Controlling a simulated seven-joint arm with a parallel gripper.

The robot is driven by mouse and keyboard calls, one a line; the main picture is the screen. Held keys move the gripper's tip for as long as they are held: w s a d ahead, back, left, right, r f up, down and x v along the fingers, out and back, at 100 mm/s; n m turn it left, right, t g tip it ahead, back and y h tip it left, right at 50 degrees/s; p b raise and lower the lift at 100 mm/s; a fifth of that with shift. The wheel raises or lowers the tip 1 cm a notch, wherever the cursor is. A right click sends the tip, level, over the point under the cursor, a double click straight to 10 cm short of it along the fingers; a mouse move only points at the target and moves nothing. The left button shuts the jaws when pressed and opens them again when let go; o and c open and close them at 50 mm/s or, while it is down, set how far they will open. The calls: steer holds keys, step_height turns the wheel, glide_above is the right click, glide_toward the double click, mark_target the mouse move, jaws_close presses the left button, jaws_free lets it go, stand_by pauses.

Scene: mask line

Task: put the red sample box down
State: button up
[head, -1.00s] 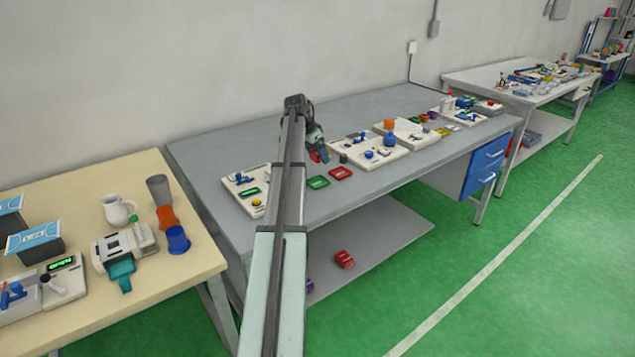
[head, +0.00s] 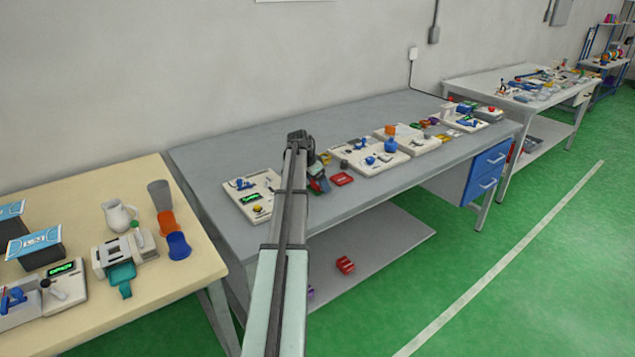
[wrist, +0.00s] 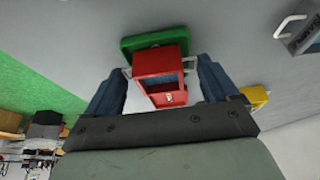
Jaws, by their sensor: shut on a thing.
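The red sample box (wrist: 159,62) is between the two blue fingers of my gripper (wrist: 163,78) in the wrist view, with a finger against each side. A green pad (wrist: 138,42) lies just beyond the box, partly covered by it. I cannot tell whether the box touches the pad. In the head view my gripper (head: 319,183) is low over the grey bench, just left of a flat red pad (head: 342,179). My arm and gripper hide most of the box and the green pad there.
The grey bench (head: 235,150) carries a white device (head: 257,204) left of my arm and more white devices (head: 372,158) with blue parts to the right. A beige table (head: 120,185) stands at left. A red item (head: 345,265) lies on the lower shelf. Bare bench lies behind.

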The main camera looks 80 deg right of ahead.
steer(key=shift+f, duration=0.1)
steer(key=o, duration=0.8)
steer(key=v, duration=1.2)
steer(key=shift+w, duration=0.1)
